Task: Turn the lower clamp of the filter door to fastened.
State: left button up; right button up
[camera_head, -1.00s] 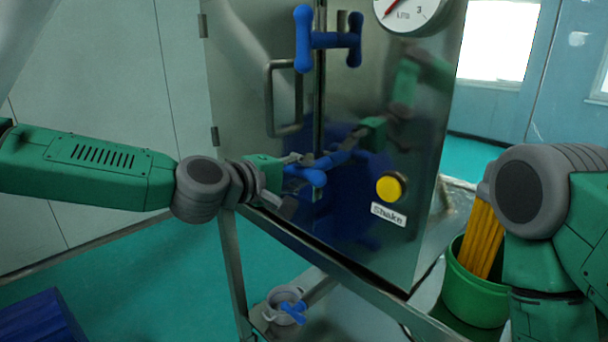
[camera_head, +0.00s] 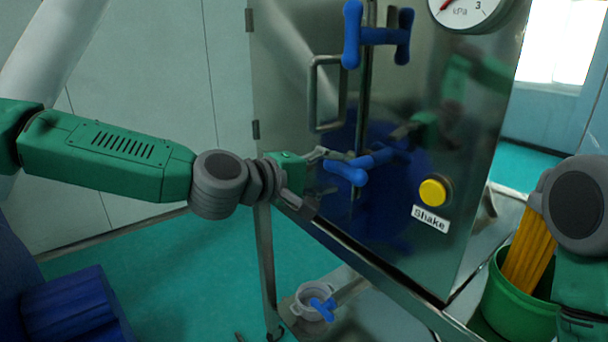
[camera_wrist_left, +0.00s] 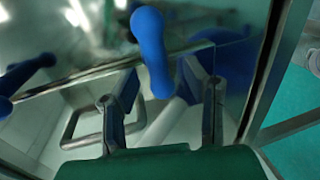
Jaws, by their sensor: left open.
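The lower clamp (camera_head: 345,173) is a blue handle low on the steel filter door (camera_head: 285,100). Its near grip lies close to level, tilted down to the right. In the left wrist view the blue grip (camera_wrist_left: 152,52) shows between the two fingers, toward their tips. My left gripper (camera_head: 326,155) is open just left of the clamp; I see no finger closed on it. The upper clamp (camera_head: 353,35) has its near grip upright. My right gripper is out of view; only part of that arm shows at the right.
A door handle (camera_head: 314,95) stands out above my left gripper. A yellow Shake button (camera_head: 433,192) is right of the clamp. A blue-handled valve (camera_head: 322,308) is below, and a gauge (camera_head: 468,10) above.

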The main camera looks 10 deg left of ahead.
pick_arm(q)
jog(key=v, duration=0.8)
jog(key=shift+a, duration=0.3)
jog(key=shift+d, duration=0.1)
jog(key=s+f+m+g+y+b, duration=0.15)
jog(key=s+f, duration=0.35)
jog(key=f, duration=0.5)
jog(key=s+f+m+g+y, duration=0.1)
jog(key=s+f+g, duration=0.25)
jog(key=f, duration=0.75)
jog(key=s+f+m+g+y+b, duration=0.1)
jog(key=s+f+y, duration=0.1)
jog(key=s+f, duration=0.6)
jog(key=s+a+f+m+g+y+b, duration=0.3)
jog(key=s+a+f+m+y, duration=0.3)
jog(key=s+a+f, duration=1)
jog(key=a+f+g, duration=0.1)
jog(key=a+f, duration=0.1)
jog(key=a, duration=0.1)
jog(key=shift+s+a+f+g+y, duration=0.2)
jog(key=shift+s+f+g+y, duration=0.1)
jog(key=shift+s+f+y, duration=0.1)
jog(key=shift+w, duration=0.15)
